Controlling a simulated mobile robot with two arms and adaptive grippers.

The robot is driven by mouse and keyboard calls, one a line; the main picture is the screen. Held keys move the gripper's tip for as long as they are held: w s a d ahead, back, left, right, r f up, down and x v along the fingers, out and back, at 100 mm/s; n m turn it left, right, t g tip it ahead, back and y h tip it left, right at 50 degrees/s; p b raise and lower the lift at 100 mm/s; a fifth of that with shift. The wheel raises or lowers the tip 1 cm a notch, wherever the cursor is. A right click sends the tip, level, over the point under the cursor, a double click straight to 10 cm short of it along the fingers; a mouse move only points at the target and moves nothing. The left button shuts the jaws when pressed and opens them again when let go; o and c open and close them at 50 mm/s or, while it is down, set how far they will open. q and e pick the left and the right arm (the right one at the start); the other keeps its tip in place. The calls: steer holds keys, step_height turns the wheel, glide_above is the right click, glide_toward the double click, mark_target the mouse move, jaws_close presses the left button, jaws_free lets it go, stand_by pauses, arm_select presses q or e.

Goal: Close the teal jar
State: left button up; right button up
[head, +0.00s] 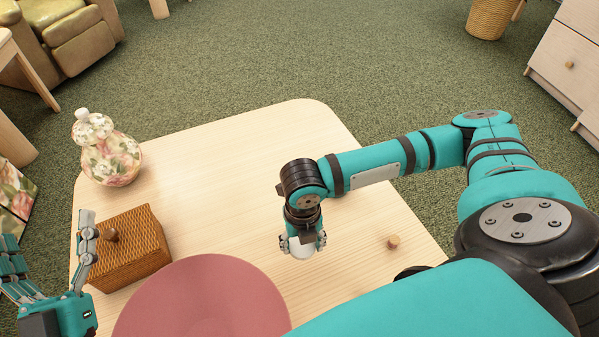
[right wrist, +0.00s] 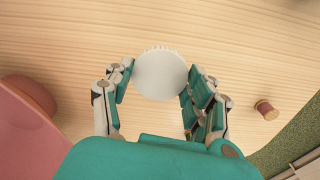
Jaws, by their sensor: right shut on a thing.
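My right gripper (head: 303,245) is shut on a white round piece (head: 303,251), low over the middle of the wooden table. In the right wrist view the white piece (right wrist: 160,75) shows as a disc with a ridged edge, between the two fingers of my right gripper (right wrist: 158,82). It looks like a lid. No teal jar can be made out in either view; whether anything is under the white piece is hidden. My left gripper (head: 55,255) is open at the left edge, beside a wicker box, with nothing seen between its fingers.
The back middle of the table is clear.

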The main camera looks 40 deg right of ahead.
steer(key=shift+w+r+m, duration=0.3)
steer(key=shift+w+m, duration=0.1)
steer(key=shift+m, duration=0.3)
steer(key=w+a+r+m, duration=0.1)
steer(key=w+r+m, duration=0.4)
steer(key=m, duration=1)
steer(key=w+a+r+m, duration=0.1)
steer(key=w+r+m, duration=0.4)
steer(key=r+m, duration=0.6)
steer(key=shift+w+a+r+m, duration=0.15)
steer(key=shift+w+m, duration=0.05)
steer(key=shift+m, duration=2.1)
